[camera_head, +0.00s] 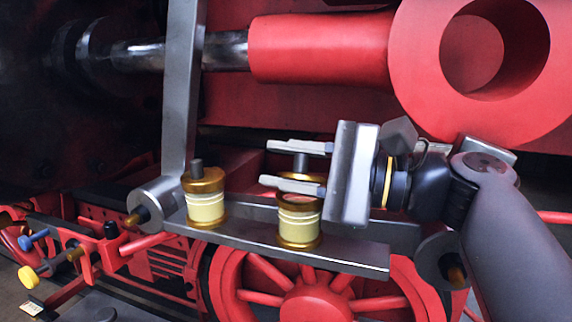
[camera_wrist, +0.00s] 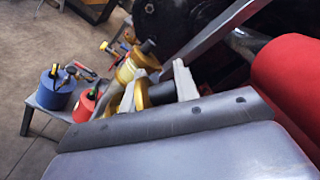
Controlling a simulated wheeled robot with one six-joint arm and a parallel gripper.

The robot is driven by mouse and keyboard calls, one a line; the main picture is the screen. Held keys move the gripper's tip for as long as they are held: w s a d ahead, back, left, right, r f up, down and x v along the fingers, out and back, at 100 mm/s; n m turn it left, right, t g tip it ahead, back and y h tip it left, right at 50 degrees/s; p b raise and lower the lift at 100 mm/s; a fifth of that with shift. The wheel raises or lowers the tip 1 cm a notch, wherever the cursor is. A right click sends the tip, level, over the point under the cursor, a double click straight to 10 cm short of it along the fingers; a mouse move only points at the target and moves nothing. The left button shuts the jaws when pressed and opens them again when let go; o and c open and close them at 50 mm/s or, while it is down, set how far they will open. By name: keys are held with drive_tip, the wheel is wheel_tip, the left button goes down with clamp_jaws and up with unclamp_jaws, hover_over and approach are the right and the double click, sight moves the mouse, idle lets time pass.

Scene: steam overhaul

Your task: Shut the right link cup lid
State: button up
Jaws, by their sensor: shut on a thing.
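The right link cup (camera_head: 299,226) stands upright on a grey bar, with brass ends and a pale yellow body. My gripper (camera_head: 284,163) comes in from the right, with one finger above the other in the head view. Its fingers are shut on the dark knob (camera_head: 301,162) of the right cup's lid. The near finger hides much of the cup's top, so I cannot tell how far the lid is tilted. In the wrist view, the dark knob (camera_wrist: 162,92) sits between the fingers beside a brass rim (camera_wrist: 140,94). The left link cup (camera_head: 206,207) stands apart, its knob upright.
The grey link bar (camera_head: 350,257) lies under both cups. A slanting grey rod (camera_head: 180,100) rises at left, and a red rod end (camera_head: 420,60) hangs above my arm. A red spoked wheel (camera_head: 310,303) is below. The wrist view shows a blue can (camera_wrist: 55,90) on a stand.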

idle(0.3)
drive_tip(key=o, duration=0.8)
drive_tip(key=shift+f, duration=0.1)
